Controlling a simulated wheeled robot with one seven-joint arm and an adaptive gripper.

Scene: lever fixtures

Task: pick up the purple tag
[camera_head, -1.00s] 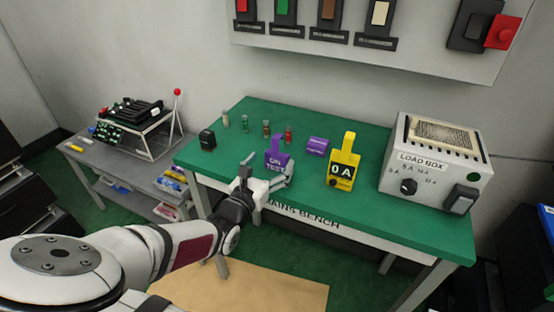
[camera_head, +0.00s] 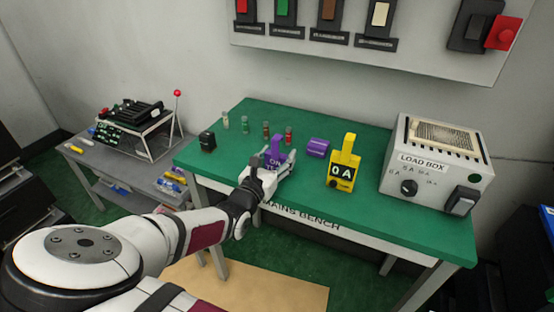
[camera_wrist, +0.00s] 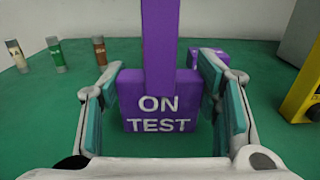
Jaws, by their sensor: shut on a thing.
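The purple tag (camera_head: 277,153) stands upright near the front edge of the green bench. In the wrist view the purple tag (camera_wrist: 158,98) faces me with "ON TEST" in white and a narrow upright strip above its wide block. My gripper (camera_head: 272,172) is at the tag, and its fingers in the wrist view (camera_wrist: 162,110) stand on both sides of the block, shut on it. The tag's lower front is partly hidden by my gripper in the head view. I cannot tell whether the tag's base is clear of the bench top.
Several small cylinders (camera_head: 266,130) and a black block (camera_head: 207,141) are behind and left. The load box (camera_head: 437,160) is far right.

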